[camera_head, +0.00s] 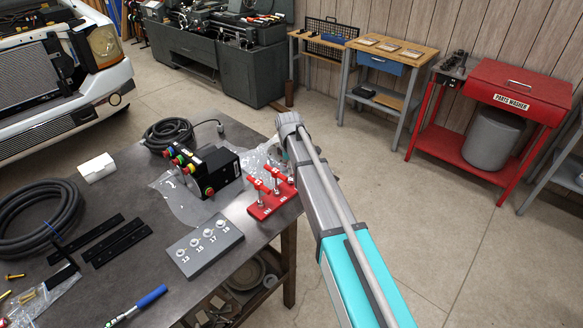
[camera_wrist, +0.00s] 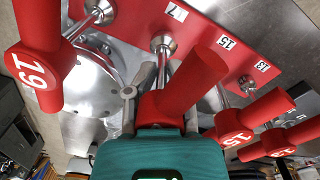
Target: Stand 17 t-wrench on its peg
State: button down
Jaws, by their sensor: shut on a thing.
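The red rack (camera_wrist: 205,62) fills the top of the wrist view, with white labels 17, 15 and 13. In the head view the rack (camera_head: 262,212) sits at the table's right edge. My gripper (camera_wrist: 158,105) is shut on the red handle of the 17 t-wrench (camera_wrist: 190,78). The wrench's steel shaft runs to a round metal end at the rack beside the 17 label. I cannot tell whether it is fully seated on its peg. The handle's number is hidden. My arm hides the gripper in the head view.
The 19 t-wrench (camera_wrist: 38,68) stands close on the left. The 15 t-wrench (camera_wrist: 235,134) and another red-handled wrench (camera_wrist: 280,142) stand on the right. A grey block with round fittings (camera_head: 205,248) and a button box (camera_head: 208,170) lie near the rack.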

jog(key=shift+f+b, duration=0.5)
jog(key=shift+f, duration=0.1)
jog(key=shift+c, duration=2)
grip_release()
jog(key=shift+r+p, duration=3.5)
